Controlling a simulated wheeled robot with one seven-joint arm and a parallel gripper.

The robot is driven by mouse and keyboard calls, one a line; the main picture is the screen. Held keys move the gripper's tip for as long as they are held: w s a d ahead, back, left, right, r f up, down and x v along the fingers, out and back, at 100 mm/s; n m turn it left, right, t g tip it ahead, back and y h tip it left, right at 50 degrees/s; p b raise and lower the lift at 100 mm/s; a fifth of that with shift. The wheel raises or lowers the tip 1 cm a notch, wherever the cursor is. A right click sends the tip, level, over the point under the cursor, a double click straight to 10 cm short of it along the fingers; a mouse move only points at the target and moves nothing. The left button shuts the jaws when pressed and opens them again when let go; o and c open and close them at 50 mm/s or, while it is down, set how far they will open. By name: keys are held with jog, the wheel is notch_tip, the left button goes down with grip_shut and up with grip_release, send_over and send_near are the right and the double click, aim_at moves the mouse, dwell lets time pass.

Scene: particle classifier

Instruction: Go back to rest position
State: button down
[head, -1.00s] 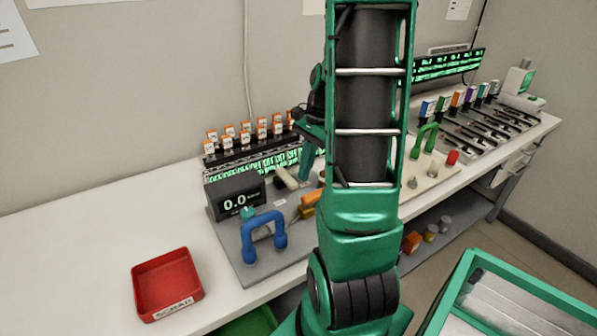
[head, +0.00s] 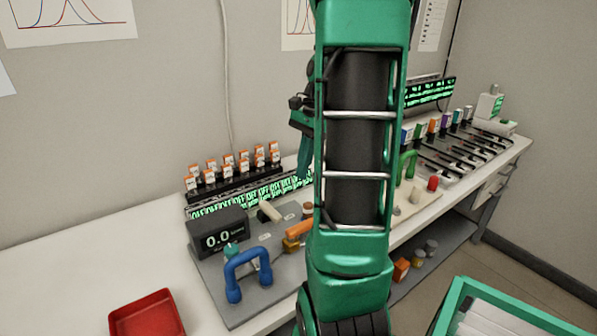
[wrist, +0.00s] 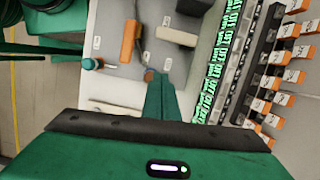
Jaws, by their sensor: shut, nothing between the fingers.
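My gripper (head: 304,172) shows in the head view just left of my green arm, pointing down over the bench near the green-lit display strip. Part of it is hidden by the arm. In the wrist view its green fingers (wrist: 160,90) are together with nothing between them. They hang above the grey panel, apart from everything on it. My arm stands upright through the middle of the head view and covers part of the bench.
The grey panel carries a blue handle (head: 247,272), a 0.0 readout (head: 217,238) and an orange handle (head: 298,231). A red tray (head: 147,314) is at front left. A green-framed cart (head: 450,309) stands at lower right.

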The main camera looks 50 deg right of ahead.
dwell(0.4)
jog(key=s+a+f+n+h, duration=0.2)
jog(key=s+a+n, duration=1.1)
jog(key=a, duration=0.3)
jog(key=shift+s+a+f+n+g+h, duration=0.2)
jog(key=shift+s+n+g+h, duration=0.1)
jog(key=shift+s+n, duration=0.1)
jog(key=shift+w, duration=0.1)
jog(key=shift+w+f, duration=0.2)
jog(key=shift+w, duration=0.4)
